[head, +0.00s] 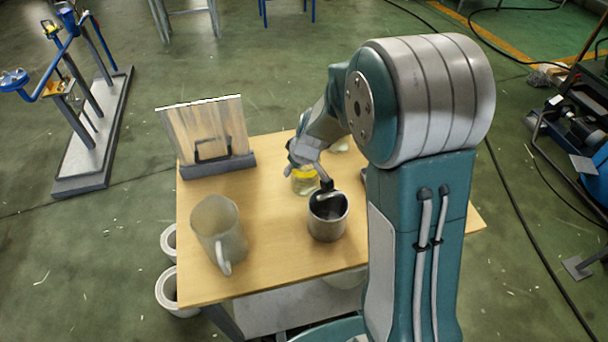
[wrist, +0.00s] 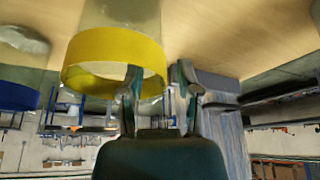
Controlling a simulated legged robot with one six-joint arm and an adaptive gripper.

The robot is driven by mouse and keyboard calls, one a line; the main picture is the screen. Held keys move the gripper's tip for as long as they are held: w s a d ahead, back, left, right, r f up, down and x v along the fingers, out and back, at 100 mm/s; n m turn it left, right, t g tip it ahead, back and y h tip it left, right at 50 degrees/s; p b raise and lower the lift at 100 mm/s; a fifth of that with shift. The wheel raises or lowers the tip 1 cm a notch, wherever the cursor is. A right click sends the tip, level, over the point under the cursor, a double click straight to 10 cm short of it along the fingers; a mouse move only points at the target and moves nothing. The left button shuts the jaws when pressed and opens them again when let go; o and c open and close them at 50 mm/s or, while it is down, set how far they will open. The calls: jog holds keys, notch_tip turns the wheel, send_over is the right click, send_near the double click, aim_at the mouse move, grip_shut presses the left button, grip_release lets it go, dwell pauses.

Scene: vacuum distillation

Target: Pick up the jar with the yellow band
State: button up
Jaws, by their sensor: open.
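The jar with the yellow band (head: 304,184) stands on the wooden table, partly covered by my arm's end in the head view. In the wrist view, which looks upside down, its wide yellow band (wrist: 95,50) fills the upper left, with clear glass around it. My gripper (wrist: 158,70) is open and empty, close to the jar. Its left finger overlaps the right part of the band, and its right finger is to the right of the jar. In the head view my gripper (head: 312,172) is low over the table; whether it touches the jar cannot be told.
A metal mug (head: 327,222) stands just in front of the jar. A translucent handled jug (head: 218,238) is at the table's front left, and an upright panel in a grey base (head: 218,165) at the back left. A blue-banded jar (wrist: 18,95) shows at the wrist view's left.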

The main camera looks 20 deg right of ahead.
jog(key=shift+d, duration=0.1)
grip_shut()
